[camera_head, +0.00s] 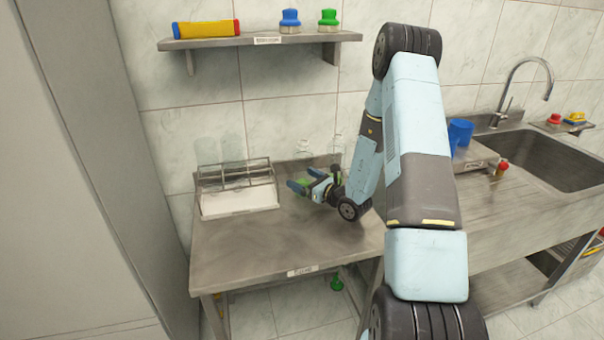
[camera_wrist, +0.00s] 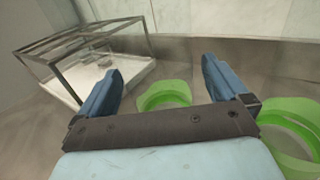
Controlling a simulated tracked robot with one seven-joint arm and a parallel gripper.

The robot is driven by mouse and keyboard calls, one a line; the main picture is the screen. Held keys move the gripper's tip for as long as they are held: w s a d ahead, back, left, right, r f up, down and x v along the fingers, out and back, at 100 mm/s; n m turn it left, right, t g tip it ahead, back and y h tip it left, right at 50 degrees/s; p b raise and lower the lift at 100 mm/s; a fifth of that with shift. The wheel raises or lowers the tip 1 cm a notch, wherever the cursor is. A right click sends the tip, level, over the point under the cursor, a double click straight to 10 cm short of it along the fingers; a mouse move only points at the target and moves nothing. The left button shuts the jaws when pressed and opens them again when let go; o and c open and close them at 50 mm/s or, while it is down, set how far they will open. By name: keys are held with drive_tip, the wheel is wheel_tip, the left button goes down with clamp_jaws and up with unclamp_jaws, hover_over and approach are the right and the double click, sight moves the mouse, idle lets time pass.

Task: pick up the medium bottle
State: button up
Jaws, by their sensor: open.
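My gripper (camera_head: 307,181) is open over the metal table, its two blue fingers spread apart. In the wrist view my gripper (camera_wrist: 161,68) has a green ring-shaped piece (camera_wrist: 165,94) beyond and between its fingers; no contact shows. A second green ring-shaped piece (camera_wrist: 293,133) lies right of the right finger, partly cut off by the frame. In the head view two faint clear bottle-like shapes, one left (camera_head: 303,147) and one right (camera_head: 337,144), stand at the back of the table. Their lower parts are hard to make out, and I cannot tell which is the medium bottle.
A metal-framed rack with a white base (camera_head: 240,200) stands at the table's left, with two clear cylinders (camera_head: 231,148) behind it. A wall shelf (camera_head: 258,40) holds a yellow box and blue and green capped items. A sink (camera_head: 570,160) is at right. The table front is clear.

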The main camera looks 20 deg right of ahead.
drive_tip(key=shift+x, duration=1.05)
drive_tip(key=shift+c, duration=0.3)
drive_tip(key=c, duration=1)
drive_tip(key=shift+o, duration=0.2)
